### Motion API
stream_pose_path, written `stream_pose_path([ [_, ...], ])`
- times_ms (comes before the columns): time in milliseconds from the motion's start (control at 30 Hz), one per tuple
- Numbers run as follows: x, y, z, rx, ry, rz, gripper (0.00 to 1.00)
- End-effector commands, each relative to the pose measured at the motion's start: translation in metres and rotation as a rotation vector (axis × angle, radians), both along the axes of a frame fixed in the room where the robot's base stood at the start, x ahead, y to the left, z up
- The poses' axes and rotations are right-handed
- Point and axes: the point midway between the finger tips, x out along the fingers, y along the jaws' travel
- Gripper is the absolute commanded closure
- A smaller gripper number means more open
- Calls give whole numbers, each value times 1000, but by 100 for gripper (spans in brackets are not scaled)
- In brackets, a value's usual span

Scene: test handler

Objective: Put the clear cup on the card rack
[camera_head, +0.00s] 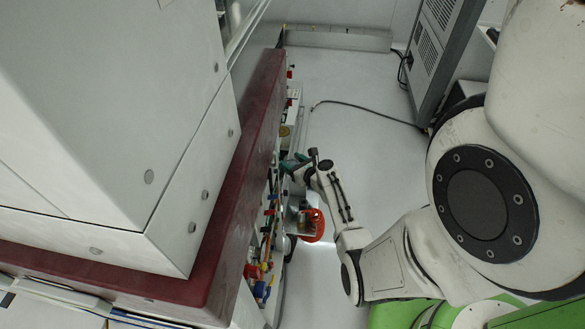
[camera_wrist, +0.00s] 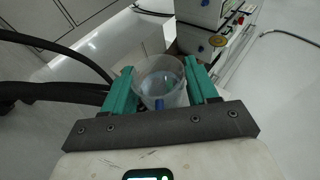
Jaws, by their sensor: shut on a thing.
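The clear cup (camera_wrist: 160,88) stands between the two green fingers of my gripper (camera_wrist: 159,73) in the wrist view, with its open mouth facing the camera. The fingers press on it from both sides. In the head view my gripper (camera_head: 291,166) is beside the machine's side, close to its hoses and fittings. I cannot make out the cup clearly there. I cannot pick out the card rack with certainty in either view.
A large white machine (camera_head: 110,100) with a dark red edge (camera_head: 235,170) fills the left. Colored fittings and an orange coil (camera_head: 318,226) are near my arm. Black hoses (camera_wrist: 60,88) run at left in the wrist view. Grey floor (camera_head: 365,130) lies open to the right.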

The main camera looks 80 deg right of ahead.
Motion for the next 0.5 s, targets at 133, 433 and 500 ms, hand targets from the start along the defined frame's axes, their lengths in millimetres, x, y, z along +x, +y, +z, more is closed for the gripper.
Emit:
stream_pose_path([
  [133,0,0,-15,0,-1,0,62],
  [433,0,0,-15,0,0,1,38],
  [500,0,0,-15,0,0,1,31],
])
